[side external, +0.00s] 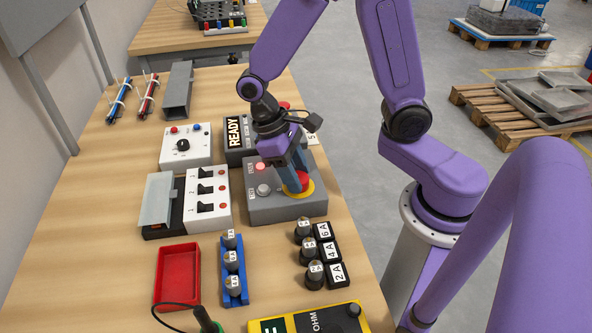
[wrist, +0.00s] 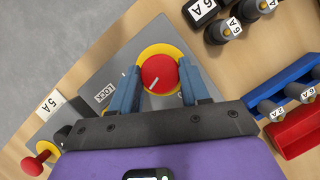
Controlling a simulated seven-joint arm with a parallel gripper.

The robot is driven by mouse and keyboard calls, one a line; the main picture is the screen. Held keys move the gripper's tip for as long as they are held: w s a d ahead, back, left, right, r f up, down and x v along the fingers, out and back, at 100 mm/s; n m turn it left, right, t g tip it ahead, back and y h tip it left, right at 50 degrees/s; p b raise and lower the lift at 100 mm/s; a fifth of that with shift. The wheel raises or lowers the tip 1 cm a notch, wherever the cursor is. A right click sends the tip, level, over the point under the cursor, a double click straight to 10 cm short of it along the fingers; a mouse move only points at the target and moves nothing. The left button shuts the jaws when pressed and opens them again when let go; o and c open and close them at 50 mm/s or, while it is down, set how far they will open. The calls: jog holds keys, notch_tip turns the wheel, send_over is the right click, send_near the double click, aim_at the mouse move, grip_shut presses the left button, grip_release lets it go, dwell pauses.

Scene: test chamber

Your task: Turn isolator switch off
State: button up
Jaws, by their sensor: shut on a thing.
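The isolator switch is a red round knob (wrist: 159,74) with a white line mark on a yellow disc (wrist: 150,52), on a grey box (side external: 290,208). My gripper (wrist: 160,82) has its two blue fingers on either side of the red knob and is shut on it. In the side external view my gripper (side external: 296,180) points down at the knob, whose red edge (side external: 304,181) shows beside the fingers. A lit red lamp (side external: 260,167) and a grey-white lamp (side external: 264,190) sit on the box's left part. A LOCK label (wrist: 105,92) lies beside the disc in the wrist view.
Fuses in black holders (side external: 318,250), a blue rack (side external: 235,285) and a red tray (side external: 177,276) are in front.

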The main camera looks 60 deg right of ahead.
jog(key=n+t+h, duration=0.1)
jog(key=n, duration=0.2)
jog(key=n+h, duration=0.1)
jog(key=n, duration=0.3)
jog(key=shift+a+t, duration=0.2)
jog(key=shift+t, duration=0.2)
jog(key=n+t+h, duration=0.1)
jog(key=n, duration=0.3)
jog(key=shift+s, duration=0.15)
jog(key=shift+s+n+t, duration=0.1)
jog(key=shift+n+t, duration=0.7)
jog(key=shift+n, duration=1.1)
jog(key=o, duration=1.1)
jog(key=shift+c, duration=0.2)
jog(key=shift+r, duration=0.1)
jog(key=v, duration=1.7)
jog(key=shift+a, duration=0.3)
